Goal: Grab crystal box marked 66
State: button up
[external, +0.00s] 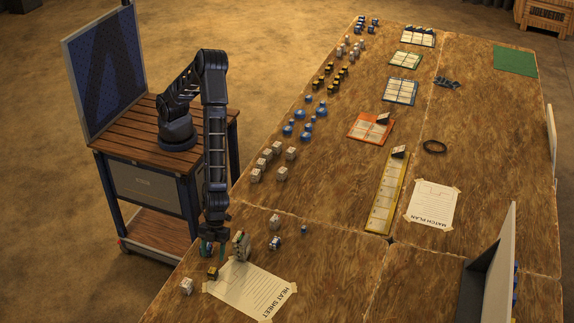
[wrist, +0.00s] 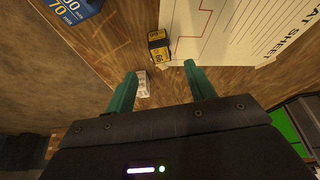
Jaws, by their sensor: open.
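My gripper (external: 211,250) hangs pointing down over the near left edge of the large table. In the wrist view its two teal fingers (wrist: 160,70) are spread apart with nothing held between them. A small pale box (wrist: 141,84) with faint markings lies on the wood beyond the fingers, closer to the left one. A black and yellow box (wrist: 158,47) lies further up, at the edge of the paper; it also shows in the external view (external: 212,272). A pale box (external: 187,286) stands near the table corner in the external view.
The heat sheet (external: 252,289) lies taped right of my gripper. An upright box (external: 241,246) stands close by, with a pale box (external: 274,243) beyond it.

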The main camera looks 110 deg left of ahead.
aim_at(213, 269)
jog(key=shift+a+x, duration=0.2)
jog(key=shift+x, duration=1.8)
jog(key=shift+a+x, duration=0.15)
jog(key=shift+x, duration=1.8)
jog(key=shift+f, duration=0.1)
jog(key=c, duration=1)
